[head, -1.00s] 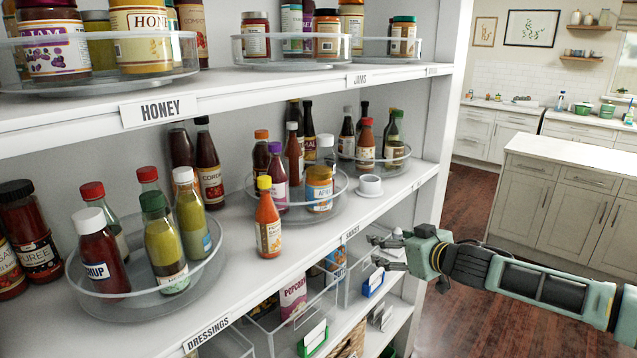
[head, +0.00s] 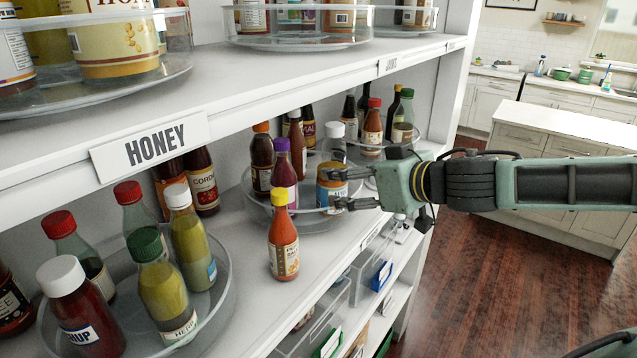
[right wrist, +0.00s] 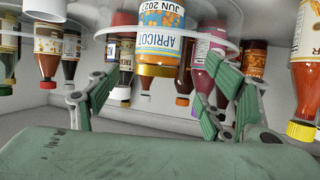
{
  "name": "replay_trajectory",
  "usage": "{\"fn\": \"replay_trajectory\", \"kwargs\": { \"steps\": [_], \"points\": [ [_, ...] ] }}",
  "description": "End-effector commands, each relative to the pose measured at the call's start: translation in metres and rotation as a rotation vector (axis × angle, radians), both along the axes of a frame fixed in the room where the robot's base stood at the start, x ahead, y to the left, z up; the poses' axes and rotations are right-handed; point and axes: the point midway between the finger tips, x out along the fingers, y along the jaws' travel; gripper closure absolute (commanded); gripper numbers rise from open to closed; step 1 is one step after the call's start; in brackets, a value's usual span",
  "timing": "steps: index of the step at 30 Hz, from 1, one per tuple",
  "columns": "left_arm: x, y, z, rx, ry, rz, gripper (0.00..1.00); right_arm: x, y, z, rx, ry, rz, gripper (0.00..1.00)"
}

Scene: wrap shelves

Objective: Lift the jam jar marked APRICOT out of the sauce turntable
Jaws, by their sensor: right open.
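The jam jar marked APRICOT (head: 331,191) stands in the clear sauce turntable (head: 318,222) on the middle shelf, at its front right side. My right gripper (right wrist: 162,88) is open, with one finger to either side of the jar's line and the jar just beyond the fingertips. In the head view its fingers overlap the jar, so I cannot tell whether they touch it.
A yellow-capped sauce bottle (head: 283,248) stands on the shelf just in front of the turntable. A purple-capped bottle (head: 284,180) and other bottles share the turntable with the jar. The upper shelf edge (head: 250,105) runs above. A dressings turntable (head: 222,290) is at left.

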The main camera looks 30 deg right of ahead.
Motion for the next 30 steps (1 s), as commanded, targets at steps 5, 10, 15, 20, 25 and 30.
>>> {"fn": "replay_trajectory", "kwargs": {
  "steps": [5, 10, 15, 20, 25, 30],
  "points": [
    [-0.028, 0.001, 0.006, 0.002, 0.038, 0.001, 1.0, 0.013, 0.002, -0.006, 0.003, 0.003, 0.001, 0.26],
    [-0.064, 0.003, 0.007, 0.007, 0.09, 0.001, 1.0, 0.02, 0.001, -0.009, 0.001, 0.0, -0.004, 0.26],
    [-0.059, 0.003, 0.011, 0.006, 0.081, 0.001, 1.0, 0.026, 0.002, -0.012, 0.002, 0.003, -0.002, 0.26],
    [-0.028, 0.0, 0.016, 0.002, 0.035, 0.001, 1.0, 0.035, 0.001, -0.018, 0.0, 0.004, -0.004, 0.26],
    [-0.018, -0.001, 0.015, 0.0, 0.022, 0.001, 1.0, 0.044, 0.001, -0.022, -0.001, 0.005, -0.003, 0.26],
    [-0.031, 0.0, 0.009, 0.001, 0.041, 0.001, 1.0, 0.054, 0.001, -0.028, -0.004, 0.004, -0.006, 0.26]
  ]
}}
